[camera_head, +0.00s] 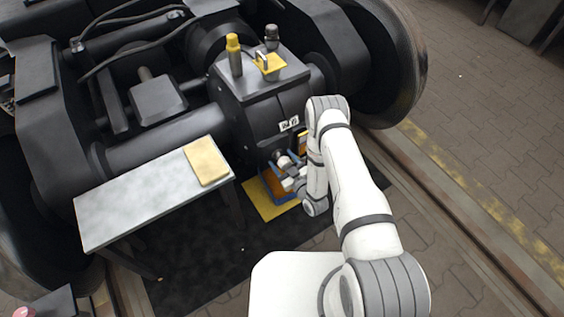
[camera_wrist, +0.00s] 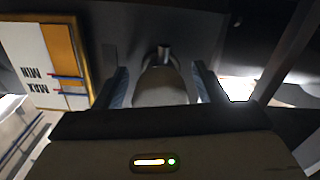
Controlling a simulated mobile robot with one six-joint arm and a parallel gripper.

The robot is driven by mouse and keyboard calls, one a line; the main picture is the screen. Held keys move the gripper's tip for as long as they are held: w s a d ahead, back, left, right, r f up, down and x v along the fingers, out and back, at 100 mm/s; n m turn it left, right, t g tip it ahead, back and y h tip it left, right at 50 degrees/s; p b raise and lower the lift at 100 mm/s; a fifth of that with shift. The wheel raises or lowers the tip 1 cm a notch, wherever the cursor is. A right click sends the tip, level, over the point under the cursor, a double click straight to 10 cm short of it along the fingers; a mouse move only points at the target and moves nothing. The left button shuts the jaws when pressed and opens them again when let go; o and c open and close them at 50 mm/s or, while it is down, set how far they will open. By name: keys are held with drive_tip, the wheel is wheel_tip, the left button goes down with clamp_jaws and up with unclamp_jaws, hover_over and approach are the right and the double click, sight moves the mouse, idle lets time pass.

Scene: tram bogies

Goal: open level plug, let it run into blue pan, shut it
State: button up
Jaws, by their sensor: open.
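The dark gearbox (camera_head: 258,107) stands in the middle of the head view. Low on its front face is a small rounded plug-like part (camera_head: 279,156), beside my gripper (camera_head: 277,163). In the wrist view a pale rounded part (camera_wrist: 160,87) with a metal stem (camera_wrist: 162,54) lies between the two blue-grey fingers of my gripper (camera_wrist: 162,88); it looks like the level plug. The fingers are apart, with gaps on both sides. The blue pan (camera_head: 285,200) is below, partly hidden by my arm; its inside looks orange-brown. I cannot see any running oil.
A gauge plate marked MIN and MAX (camera_wrist: 52,65) is close left in the wrist view, upside down. A yellow mat (camera_head: 256,199) lies under the pan. A grey bench (camera_head: 140,200) with a yellow cloth (camera_head: 206,160) stands left. A wheel (camera_head: 405,70) is right.

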drive_tip(key=c, duration=1)
drive_tip(key=shift+n, duration=0.6)
drive_tip(key=o, duration=1)
